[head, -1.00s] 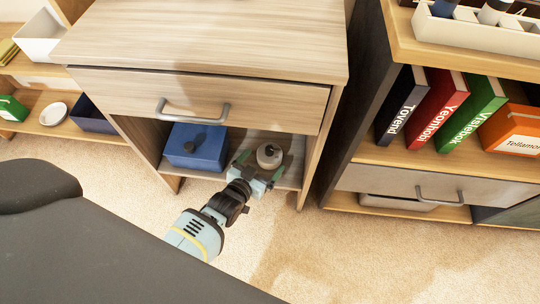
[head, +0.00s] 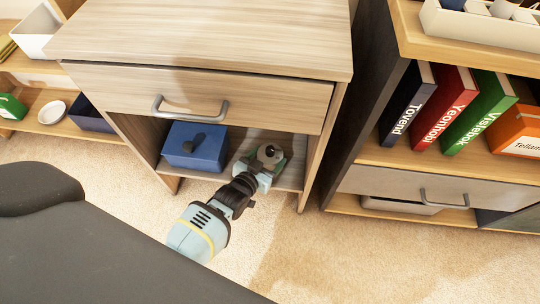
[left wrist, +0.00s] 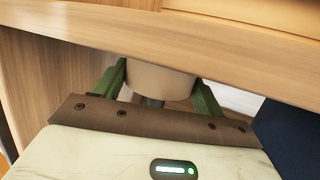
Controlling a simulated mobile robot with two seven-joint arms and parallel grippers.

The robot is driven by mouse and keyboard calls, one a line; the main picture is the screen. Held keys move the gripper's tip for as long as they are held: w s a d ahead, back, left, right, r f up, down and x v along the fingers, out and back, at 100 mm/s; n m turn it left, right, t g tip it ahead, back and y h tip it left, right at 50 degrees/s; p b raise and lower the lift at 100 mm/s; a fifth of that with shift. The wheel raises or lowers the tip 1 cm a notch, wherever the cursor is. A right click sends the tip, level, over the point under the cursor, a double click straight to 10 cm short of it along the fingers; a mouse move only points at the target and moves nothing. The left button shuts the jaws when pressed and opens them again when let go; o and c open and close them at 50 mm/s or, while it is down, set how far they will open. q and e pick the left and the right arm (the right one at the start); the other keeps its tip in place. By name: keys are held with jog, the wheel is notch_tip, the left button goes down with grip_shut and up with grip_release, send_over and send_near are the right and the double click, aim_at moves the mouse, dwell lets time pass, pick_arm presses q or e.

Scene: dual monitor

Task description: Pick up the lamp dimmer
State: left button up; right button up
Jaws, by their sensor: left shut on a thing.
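The lamp dimmer appears to be the small round beige-grey thing with a dark centre on top (head: 270,153), at the right of the open lower compartment of the wooden cabinet. My left gripper (head: 262,166) reaches in from the front, its green fingers on either side of the dimmer and shut on it. In the left wrist view the dimmer's pale rounded side (left wrist: 158,80) sits between the two green fingers, and its top is hidden by the cabinet edge. I cannot tell whether it is lifted off the shelf. My right gripper is not in view.
The closed drawer (head: 270,100) hangs above, and the cabinet's right side panel (head: 318,150) is close. Carpet (head: 300,250) lies clear in front.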

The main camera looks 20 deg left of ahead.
aim_at(265, 159)
pick_arm(q)
jog(key=shift+r, duration=0.15)
jog(key=shift+s+a+r+p, duration=0.1)
jog(key=shift+s+r+p, duration=0.05)
jog(key=shift+r+p, duration=0.3)
notch_tip(265, 159, up, 11)
jog(key=p, duration=0.6)
jog(key=s+a+p, duration=0.2)
jog(key=s+a, duration=0.2)
jog(key=s, duration=0.4)
jog(key=s+a+p, duration=0.2)
jog(key=s+a, duration=0.3)
jog(key=s, duration=0.4)
jog(key=shift+a+f+p, duration=0.25)
jog(key=shift+f+p, duration=0.05)
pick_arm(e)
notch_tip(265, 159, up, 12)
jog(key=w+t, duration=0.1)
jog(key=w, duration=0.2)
pick_arm(q)
jog(key=shift+s+d, duration=0.1)
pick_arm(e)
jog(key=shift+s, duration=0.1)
